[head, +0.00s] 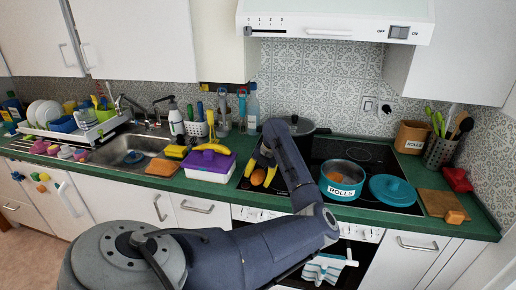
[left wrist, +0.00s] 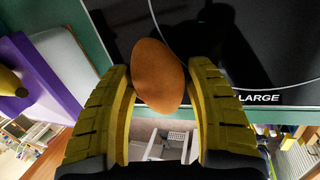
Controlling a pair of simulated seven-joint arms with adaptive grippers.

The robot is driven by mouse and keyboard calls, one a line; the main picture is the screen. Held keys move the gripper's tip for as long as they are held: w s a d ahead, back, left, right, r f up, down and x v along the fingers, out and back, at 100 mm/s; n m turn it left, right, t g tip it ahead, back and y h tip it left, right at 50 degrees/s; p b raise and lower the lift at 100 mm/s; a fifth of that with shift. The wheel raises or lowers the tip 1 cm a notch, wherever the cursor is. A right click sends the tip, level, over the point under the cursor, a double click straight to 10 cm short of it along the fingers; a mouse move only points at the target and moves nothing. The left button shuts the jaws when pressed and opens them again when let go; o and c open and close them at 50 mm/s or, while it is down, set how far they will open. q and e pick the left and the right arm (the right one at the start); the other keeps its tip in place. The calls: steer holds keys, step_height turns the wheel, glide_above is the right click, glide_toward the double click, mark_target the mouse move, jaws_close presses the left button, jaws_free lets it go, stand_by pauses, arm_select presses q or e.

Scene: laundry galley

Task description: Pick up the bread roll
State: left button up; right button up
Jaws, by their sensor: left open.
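An orange-brown bread roll (head: 257,177) lies on the black cooktop, near its left end. My left gripper (head: 259,172), with yellow fingers, is open and reaches down over it. In the left wrist view the roll (left wrist: 158,80) shows between the two spread fingertips (left wrist: 160,66), its lower part reaching back between the fingers. I cannot tell whether either finger touches it. A teal pot (head: 343,190) labelled ROLLS stands on the cooktop to the right, with something orange-brown inside. My right gripper is not in view.
A white box with a purple lid (head: 209,160) and bananas on top stands just left of the cooktop. A dark pot (head: 298,128) stands behind my gripper. A teal lid (head: 392,188) lies right of the teal pot.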

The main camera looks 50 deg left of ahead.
arm_select(q)
steer(key=shift+c, duration=0.3)
steer(key=c, duration=0.9)
steer(key=shift+r, duration=0.15)
steer(key=shift+r, duration=0.25)
steer(key=shift+c, duration=0.5)
step_height(320, 180, up, 27)
steer(key=shift+r, duration=0.15)
